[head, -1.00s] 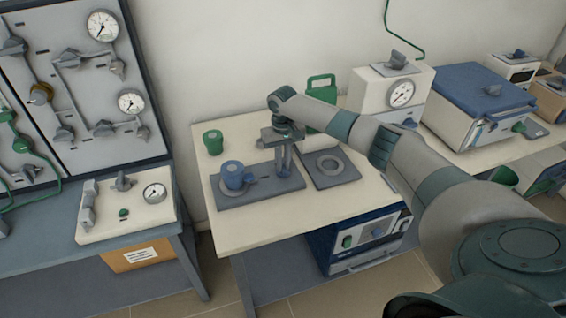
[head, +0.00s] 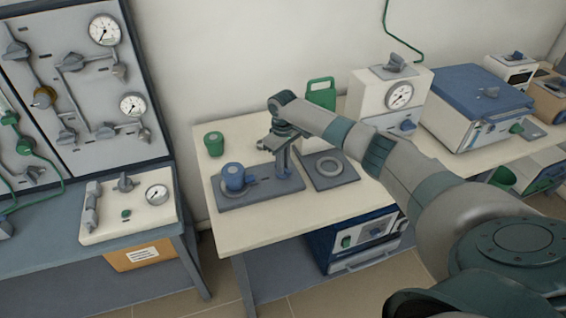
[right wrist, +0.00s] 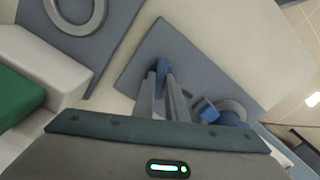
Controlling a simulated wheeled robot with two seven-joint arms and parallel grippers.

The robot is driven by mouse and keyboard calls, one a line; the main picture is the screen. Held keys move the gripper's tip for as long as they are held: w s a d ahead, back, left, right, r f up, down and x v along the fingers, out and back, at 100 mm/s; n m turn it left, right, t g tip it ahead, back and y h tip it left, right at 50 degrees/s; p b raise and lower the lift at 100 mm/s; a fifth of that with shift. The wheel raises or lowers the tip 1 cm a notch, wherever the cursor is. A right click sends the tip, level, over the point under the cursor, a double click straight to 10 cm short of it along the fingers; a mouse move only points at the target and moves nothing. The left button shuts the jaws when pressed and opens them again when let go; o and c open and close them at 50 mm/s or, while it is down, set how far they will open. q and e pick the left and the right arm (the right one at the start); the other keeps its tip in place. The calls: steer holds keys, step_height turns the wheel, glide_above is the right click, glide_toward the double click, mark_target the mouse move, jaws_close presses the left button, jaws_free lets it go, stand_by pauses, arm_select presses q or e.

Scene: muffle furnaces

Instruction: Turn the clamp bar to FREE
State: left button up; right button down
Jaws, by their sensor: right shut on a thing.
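My right gripper (head: 283,160) points down over the right half of a grey base plate (head: 262,194). Its two fingers (right wrist: 162,100) are shut on a small blue part, the clamp bar (right wrist: 163,68), low over the plate. In the head view the fingers show nearly edge-on and largely hide the bar. A blue round piece (head: 233,177) stands at the left of the same plate. A grey ring (right wrist: 233,108) shows beside it in the right wrist view. No FREE marking can be read. My left gripper is not in view.
A second plate with a grey ring (head: 324,166) lies just right of the base plate. The bench front is clear.

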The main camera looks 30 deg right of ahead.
steer(key=n, duration=0.5)
steer(key=shift+n+p, duration=0.3)
steer(key=shift+p, duration=0.05)
steer(key=n, duration=0.3)
steer(key=shift+n, duration=0.3)
steer(key=shift+w+r+n, duration=0.1)
steer(key=shift+n, duration=1.4)
steer(key=c, duration=1.8)
jaws_free()
steer(key=shift+r, duration=0.1)
